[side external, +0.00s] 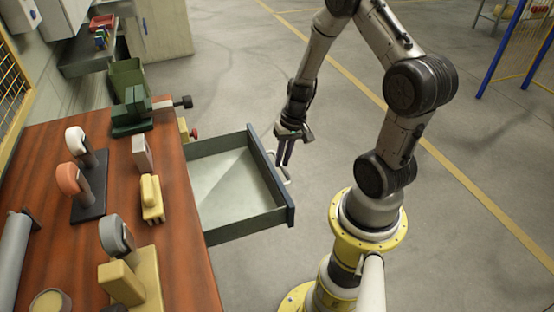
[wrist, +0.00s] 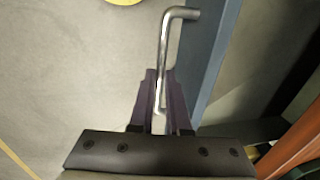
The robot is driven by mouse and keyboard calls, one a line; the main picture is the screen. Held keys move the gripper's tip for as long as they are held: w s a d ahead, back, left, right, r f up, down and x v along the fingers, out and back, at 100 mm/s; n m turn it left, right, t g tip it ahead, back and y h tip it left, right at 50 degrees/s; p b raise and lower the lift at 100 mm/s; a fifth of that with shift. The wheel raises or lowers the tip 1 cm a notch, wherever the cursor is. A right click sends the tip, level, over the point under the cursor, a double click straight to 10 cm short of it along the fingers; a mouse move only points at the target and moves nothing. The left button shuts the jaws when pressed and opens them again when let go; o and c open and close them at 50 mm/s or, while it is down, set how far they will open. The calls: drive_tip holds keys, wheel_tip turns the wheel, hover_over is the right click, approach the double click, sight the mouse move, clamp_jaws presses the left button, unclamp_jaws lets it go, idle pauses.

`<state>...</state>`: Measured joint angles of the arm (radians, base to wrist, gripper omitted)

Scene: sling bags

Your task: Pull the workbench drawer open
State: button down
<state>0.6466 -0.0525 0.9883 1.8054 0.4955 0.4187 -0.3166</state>
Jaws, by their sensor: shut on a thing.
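The workbench drawer (side external: 235,180) stands pulled out from the side of the workbench (side external: 110,195), and its pale grey inside is empty. Its dark blue front panel (side external: 270,175) carries a light metal bar handle (side external: 284,174). In the wrist view the handle (wrist: 168,55) runs up from between the fingers, beside the blue edge of the drawer front (wrist: 215,60). My gripper (side external: 284,160) is at the outer face of the drawer front, shut on the handle. In the wrist view its purple fingers (wrist: 160,100) lie on either side of the bar.
On the wooden bench top stand a green vise (side external: 132,110), a yellow block (side external: 151,198), and a rack with white and orange rounded items (side external: 85,180). Open concrete floor lies beyond the drawer. A yellow line (side external: 440,160) crosses it.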

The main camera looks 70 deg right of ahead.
drive_tip(key=c, duration=0.9)
unclamp_jaws()
drive_tip(key=shift+r, duration=0.1)
drive_tip(key=r, duration=0.4)
drive_tip(key=s+d+r, duration=0.1)
drive_tip(key=r, duration=0.4)
drive_tip(key=s+d+r, duration=0.1)
drive_tip(key=r, duration=0.3)
drive_tip(key=shift+r, duration=0.2)
drive_tip(key=shift+w+a, duration=0.1)
drive_tip(key=shift+a, duration=0.05)
